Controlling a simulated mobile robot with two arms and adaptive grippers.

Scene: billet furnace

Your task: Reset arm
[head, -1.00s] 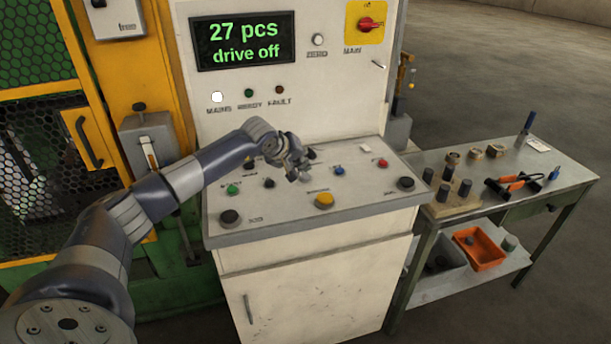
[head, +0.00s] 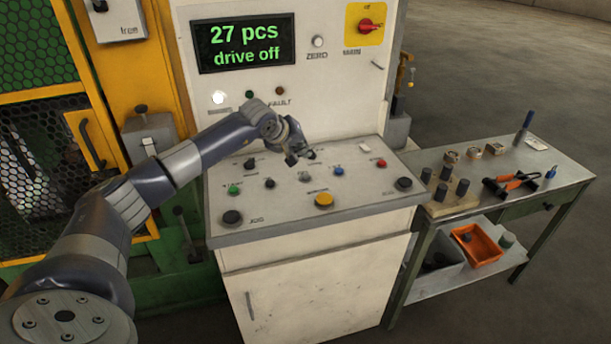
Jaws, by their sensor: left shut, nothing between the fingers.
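My left arm reaches in from the left, and its gripper (head: 301,157) hovers above the back part of the sloped control panel (head: 290,222). The gripper is shut and empty, and it looks apart from the buttons. The panel carries a yellow button (head: 324,200), a green button (head: 234,189), a blue button (head: 338,171), a red button (head: 382,163) and black knobs, one of them at the front left (head: 232,217). The display (head: 245,45) reads "27 pcs" and "drive off". The lamp at its lower left (head: 218,97) is lit white. My right gripper is not in view.
A red main switch (head: 367,25) on a yellow plate is at the upper right of the cabinet. A metal side table (head: 545,170) with small parts stands at the right, with an orange bin (head: 478,246) below. A yellow-framed mesh guard (head: 40,150) stands at the left.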

